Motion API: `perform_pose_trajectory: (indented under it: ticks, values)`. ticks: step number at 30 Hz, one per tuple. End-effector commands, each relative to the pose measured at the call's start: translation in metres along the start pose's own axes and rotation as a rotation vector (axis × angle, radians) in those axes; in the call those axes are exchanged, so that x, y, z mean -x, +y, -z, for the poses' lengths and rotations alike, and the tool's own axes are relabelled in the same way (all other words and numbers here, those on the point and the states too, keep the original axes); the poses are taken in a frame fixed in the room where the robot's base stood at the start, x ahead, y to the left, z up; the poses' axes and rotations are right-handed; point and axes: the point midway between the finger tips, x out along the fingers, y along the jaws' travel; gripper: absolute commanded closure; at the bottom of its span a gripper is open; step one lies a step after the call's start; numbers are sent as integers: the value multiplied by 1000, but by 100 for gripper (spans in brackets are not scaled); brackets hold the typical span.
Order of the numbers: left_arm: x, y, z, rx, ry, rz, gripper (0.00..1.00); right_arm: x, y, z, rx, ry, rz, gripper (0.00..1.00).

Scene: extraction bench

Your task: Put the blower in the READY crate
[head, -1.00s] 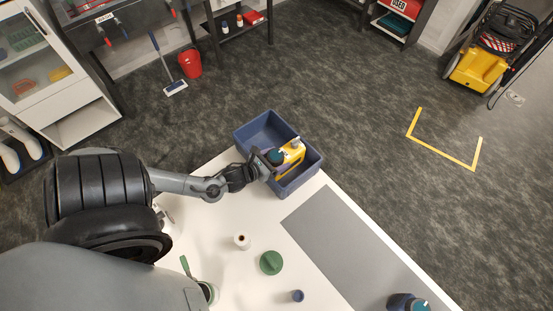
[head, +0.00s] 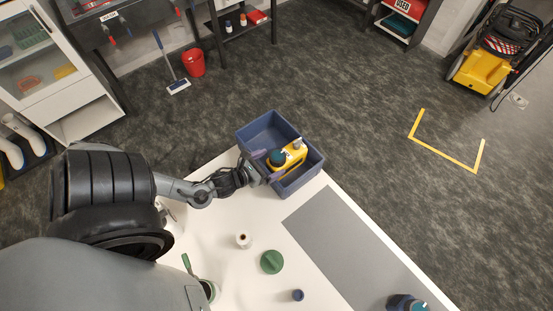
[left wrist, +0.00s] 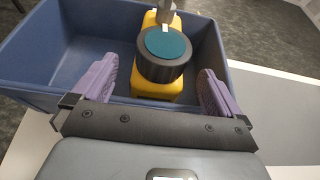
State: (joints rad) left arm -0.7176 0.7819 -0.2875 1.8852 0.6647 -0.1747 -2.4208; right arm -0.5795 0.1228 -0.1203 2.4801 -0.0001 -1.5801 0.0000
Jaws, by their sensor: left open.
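The blower (head: 290,158) is yellow with a dark, teal-topped round part. It sits inside the blue crate (head: 312,160) at the table's far corner, and I cannot read a READY label on the crate. My left gripper (head: 268,168) is at the crate's near-left side, its fingers reaching over the rim. In the left wrist view, the two purple fingers of the gripper (left wrist: 157,88) stand wide apart on either side of the blower (left wrist: 160,85), with gaps between. The blower's underside is hidden. My right gripper is not in view.
The white table (head: 215,240) holds a grey mat (head: 345,245), a green round lid (head: 271,262), a small white roll (head: 243,241) and a small blue cup (head: 298,295). Another dark-blue, teal-topped item (head: 405,303) stands at the bottom edge. The crate's left part is empty.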

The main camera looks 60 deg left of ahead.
Motion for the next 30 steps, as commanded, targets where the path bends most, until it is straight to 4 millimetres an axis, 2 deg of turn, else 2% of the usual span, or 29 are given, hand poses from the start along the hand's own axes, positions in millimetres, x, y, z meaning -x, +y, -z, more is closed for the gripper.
perform_pose_trajectory:
  ticks: [3,9,14,17,20,23,30]
  values:
    - [25,0,0,0,5,1,0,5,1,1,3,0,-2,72]
    - [55,0,0,0,3,0,0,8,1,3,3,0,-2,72]
    - [68,-1,0,16,5,-3,0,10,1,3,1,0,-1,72]
    - [70,-5,2,97,27,-15,0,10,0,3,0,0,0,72]
    - [67,-17,5,275,77,-44,0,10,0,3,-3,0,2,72]
    - [63,-36,10,552,153,-96,0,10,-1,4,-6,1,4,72]
    - [66,-106,6,1401,365,-337,0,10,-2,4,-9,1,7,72]
